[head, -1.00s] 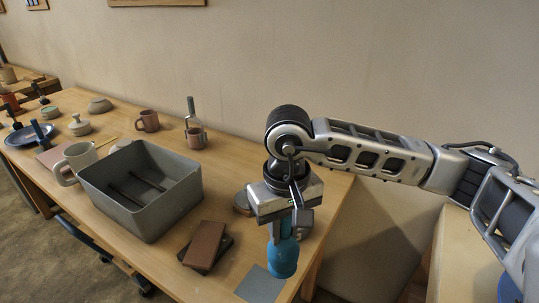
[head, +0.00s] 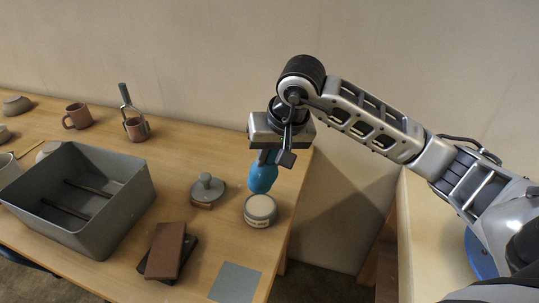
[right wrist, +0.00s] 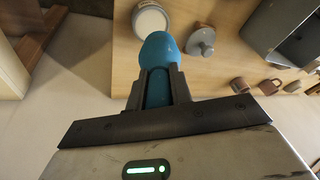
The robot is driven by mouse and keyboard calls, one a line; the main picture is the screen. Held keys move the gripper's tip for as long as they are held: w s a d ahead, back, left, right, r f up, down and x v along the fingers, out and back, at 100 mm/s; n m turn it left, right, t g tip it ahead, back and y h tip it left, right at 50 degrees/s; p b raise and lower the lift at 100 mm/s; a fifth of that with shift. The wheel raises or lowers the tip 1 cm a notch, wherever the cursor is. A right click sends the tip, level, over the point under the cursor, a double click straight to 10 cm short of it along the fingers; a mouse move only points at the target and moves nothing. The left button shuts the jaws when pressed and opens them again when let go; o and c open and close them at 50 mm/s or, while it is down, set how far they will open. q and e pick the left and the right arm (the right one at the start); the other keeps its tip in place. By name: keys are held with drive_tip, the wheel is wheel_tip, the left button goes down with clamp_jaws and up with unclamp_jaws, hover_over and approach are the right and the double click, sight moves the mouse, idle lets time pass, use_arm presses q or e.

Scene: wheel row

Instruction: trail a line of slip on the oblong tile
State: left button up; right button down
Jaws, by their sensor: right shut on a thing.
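My right gripper (head: 264,157) is shut on a blue bulb-shaped slip trailer (head: 263,179), which hangs below the fingers. In the right wrist view the fingers (right wrist: 158,85) clasp the blue bulb (right wrist: 159,48) from both sides. The bulb's lower end shows just behind or above a round pale-topped pot (head: 260,211); I cannot tell whether they touch. The brown oblong tile (head: 165,250) lies on a dark slab to the left and nearer the front. Its top looks plain. The trailer's tip is hidden. My left gripper is in neither view.
A knobbed grey tool (head: 207,190) stands left of the pot. A grey square (head: 235,283) lies near the table's front right. A large grey bin (head: 128,214) stands at left, with a mug (head: 77,116) and a cup (head: 137,129) behind. The table's right edge is close to the pot.

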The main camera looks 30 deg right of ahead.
sight(273, 175)
wheel_tip(273, 175, down, 5)
drive_tip(key=shift+a+b, duration=0.1)
drive_tip(key=shift+b, duration=1.05)
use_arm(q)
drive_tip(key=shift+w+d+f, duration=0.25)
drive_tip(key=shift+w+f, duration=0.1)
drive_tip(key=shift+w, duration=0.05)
use_arm(e)
drive_tip(key=shift+f, duration=0.25)
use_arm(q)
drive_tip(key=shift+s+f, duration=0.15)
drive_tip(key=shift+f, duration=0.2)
use_arm(e)
drive_tip(key=shift+f, duration=0.15)
use_arm(q)
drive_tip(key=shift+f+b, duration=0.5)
drive_tip(key=shift+b, duration=0.45)
use_arm(e)
drive_tip(key=shift+f, duration=0.5)
